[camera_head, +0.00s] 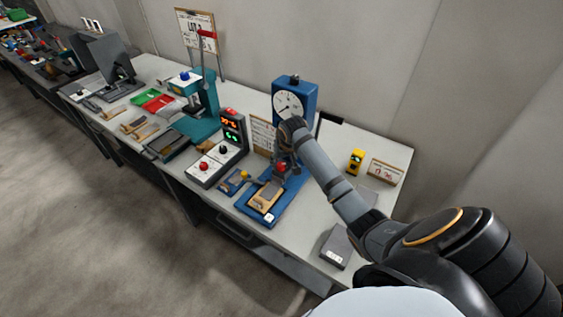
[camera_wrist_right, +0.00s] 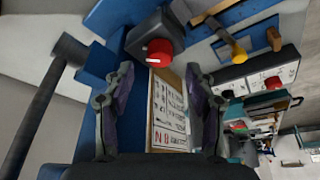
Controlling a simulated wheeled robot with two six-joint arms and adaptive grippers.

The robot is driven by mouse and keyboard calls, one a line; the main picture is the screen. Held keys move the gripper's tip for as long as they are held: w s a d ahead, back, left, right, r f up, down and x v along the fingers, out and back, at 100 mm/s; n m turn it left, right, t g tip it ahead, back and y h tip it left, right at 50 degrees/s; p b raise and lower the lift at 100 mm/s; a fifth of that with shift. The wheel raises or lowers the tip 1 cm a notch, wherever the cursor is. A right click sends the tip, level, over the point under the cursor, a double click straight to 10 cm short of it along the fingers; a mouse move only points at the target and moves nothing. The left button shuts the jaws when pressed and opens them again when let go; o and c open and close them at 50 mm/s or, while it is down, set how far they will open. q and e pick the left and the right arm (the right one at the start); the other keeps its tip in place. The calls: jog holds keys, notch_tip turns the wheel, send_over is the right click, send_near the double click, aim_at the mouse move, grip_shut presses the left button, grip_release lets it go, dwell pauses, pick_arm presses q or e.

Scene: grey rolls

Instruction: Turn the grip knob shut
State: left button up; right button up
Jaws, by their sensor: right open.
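The red grip knob (camera_head: 281,168) sits on a dark block of the blue test stand (camera_head: 309,97), which carries a round white dial (camera_head: 287,105). In the right wrist view the red knob (camera_wrist_right: 160,52), with a pale mark on its face, is just beyond my fingertips, roughly centred between them. My right gripper (camera_head: 284,153) is above the blue base, close to the knob. In the wrist view its two fingers (camera_wrist_right: 158,75) are apart with nothing held between them; I see no contact with the knob. My left gripper is not in view.
A control box (camera_head: 218,162) with red and black knobs stands left of the stand. A teal press (camera_head: 208,97) is farther left. A yellow device (camera_head: 356,160) and a sign (camera_head: 385,172) stand at the right.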

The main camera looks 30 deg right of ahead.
aim_at(282, 164)
jog(key=x, duration=0.3)
jog(key=shift+w, duration=0.1)
jog(key=shift+d+f, duration=0.1)
jog(key=shift+f, duration=0.4)
jog(key=shift+w, duration=0.1)
jog(key=c, duration=1.1)
jog(key=shift+r+p, duration=0.15)
jog(key=shift+p, duration=0.45)
jog(key=shift+c, duration=0.2)
jog(key=shift+m+p, duration=0.4)
jog(key=shift+m, duration=0.1)
jog(key=shift+f+h, duration=0.2)
jog(key=shift+h, duration=0.1)
jog(key=o, duration=1.1)
jog(key=shift+o, duration=0.2)
